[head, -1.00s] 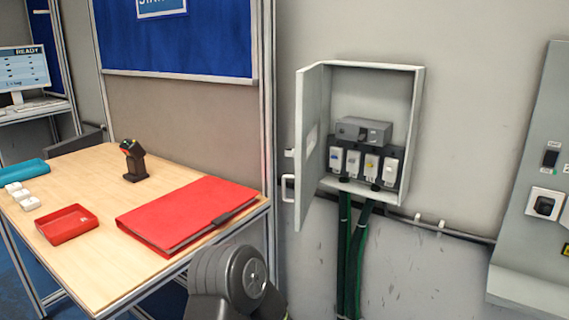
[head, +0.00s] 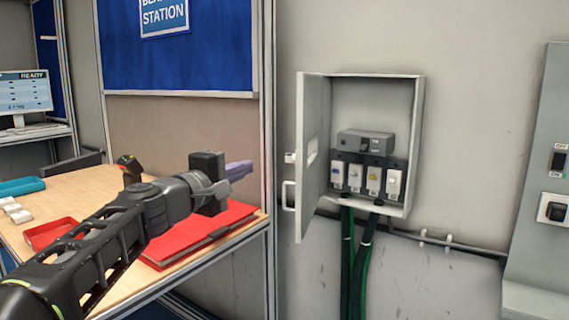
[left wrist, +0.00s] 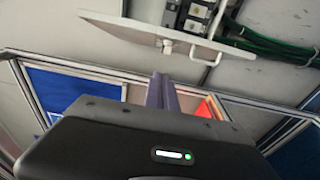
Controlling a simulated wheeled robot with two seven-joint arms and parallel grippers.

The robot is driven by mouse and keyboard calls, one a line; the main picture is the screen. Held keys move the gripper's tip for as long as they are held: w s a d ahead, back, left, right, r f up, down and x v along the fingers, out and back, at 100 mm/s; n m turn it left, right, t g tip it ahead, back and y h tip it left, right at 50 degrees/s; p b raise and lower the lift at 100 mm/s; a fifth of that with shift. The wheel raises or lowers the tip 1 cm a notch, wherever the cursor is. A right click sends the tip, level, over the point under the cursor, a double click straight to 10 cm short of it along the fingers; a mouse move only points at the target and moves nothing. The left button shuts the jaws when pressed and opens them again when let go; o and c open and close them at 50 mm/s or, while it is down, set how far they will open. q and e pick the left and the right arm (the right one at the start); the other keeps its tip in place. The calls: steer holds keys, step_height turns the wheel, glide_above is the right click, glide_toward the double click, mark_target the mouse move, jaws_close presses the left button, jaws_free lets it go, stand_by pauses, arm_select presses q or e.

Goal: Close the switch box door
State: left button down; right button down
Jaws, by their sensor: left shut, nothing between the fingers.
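The grey switch box (head: 420,140) is on the wall right of centre in the head view. Its door (head: 313,150) is hinged on the left and stands wide open, swung out toward me, with a pale handle (head: 288,195) on its outer face. Inside are a grey main switch and several smaller switches. My left gripper (head: 240,170) is shut and empty, to the left of the door and apart from it. In the left wrist view the door (left wrist: 150,32) lies ahead of the shut fingers (left wrist: 162,92), with its handle (left wrist: 211,62) visible. My right gripper is not seen.
A wooden table (head: 75,175) at the left holds a red binder (head: 235,215), a red tray (head: 48,233) and a scanner (head: 130,168). A metal frame post (head: 267,130) stands left of the door. Green cables (head: 347,260) hang below the box. A grey panel (head: 545,170) is at the right.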

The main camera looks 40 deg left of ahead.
arm_select(q)
steer(key=p, duration=0.2)
glide_toward(295, 156)
steer(key=w+a, duration=0.4)
steer(key=a, duration=0.1)
steer(key=d, duration=0.1)
steer(key=w+d, duration=0.1)
steer(key=d, duration=0.1)
steer(key=shift+d, duration=0.25)
steer(key=shift+w+d, duration=0.1)
steer(key=shift+d, duration=0.2)
steer(key=shift+d+b, duration=0.1)
steer(key=shift+b, duration=0.2)
